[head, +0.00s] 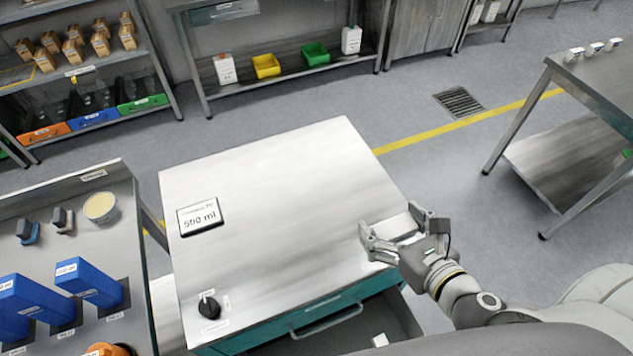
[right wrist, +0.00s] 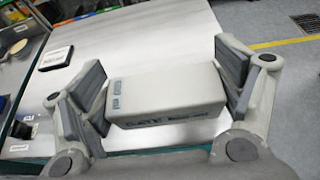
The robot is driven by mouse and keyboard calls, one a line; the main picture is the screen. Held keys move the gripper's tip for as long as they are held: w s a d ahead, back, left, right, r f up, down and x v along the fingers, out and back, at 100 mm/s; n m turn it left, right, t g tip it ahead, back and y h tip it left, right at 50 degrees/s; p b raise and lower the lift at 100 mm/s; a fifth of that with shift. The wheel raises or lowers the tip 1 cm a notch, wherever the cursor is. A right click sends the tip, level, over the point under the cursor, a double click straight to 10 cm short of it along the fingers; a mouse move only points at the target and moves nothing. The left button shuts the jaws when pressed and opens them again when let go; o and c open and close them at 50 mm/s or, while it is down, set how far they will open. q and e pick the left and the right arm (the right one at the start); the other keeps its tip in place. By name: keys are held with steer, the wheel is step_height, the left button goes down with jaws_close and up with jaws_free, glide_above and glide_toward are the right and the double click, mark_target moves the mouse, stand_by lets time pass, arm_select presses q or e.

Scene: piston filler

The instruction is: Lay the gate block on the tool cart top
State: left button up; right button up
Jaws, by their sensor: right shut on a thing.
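The gate block (head: 397,228) is a pale grey box with dark lettering, which reads "GATE" in the right wrist view (right wrist: 167,92). My right gripper (head: 390,222) is shut on it, one finger at each end. The block lies level over the right front part of the tool cart top (head: 275,160), a bright metal surface. I cannot tell whether its underside touches the top. My left gripper is not in view.
A "500 ml" sign (head: 200,217) and a black knob (head: 209,307) sit on the cart top's left side. Its middle and back are clear. A partly open drawer (head: 375,325) is below the front edge. A panel with blue blocks (head: 90,283) stands left.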

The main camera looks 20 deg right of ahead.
steer(key=w+f, duration=0.2)
steer(key=w, duration=0.2)
steer(key=w+f+b, duration=0.1)
steer(key=w+f, duration=0.2)
steer(key=w, duration=0.1)
steer(key=w+f+b, duration=0.1)
steer(key=w+f, duration=0.2)
steer(key=w, duration=0.1)
steer(key=shift+w+d+f, duration=0.15)
steer(key=shift+d, duration=0.2)
steer(key=shift+w+f, duration=0.65)
steer(key=shift+f, duration=1.65)
steer(key=o, duration=0.9)
steer(key=shift+s+f, duration=0.1)
steer(key=shift+f, duration=0.05)
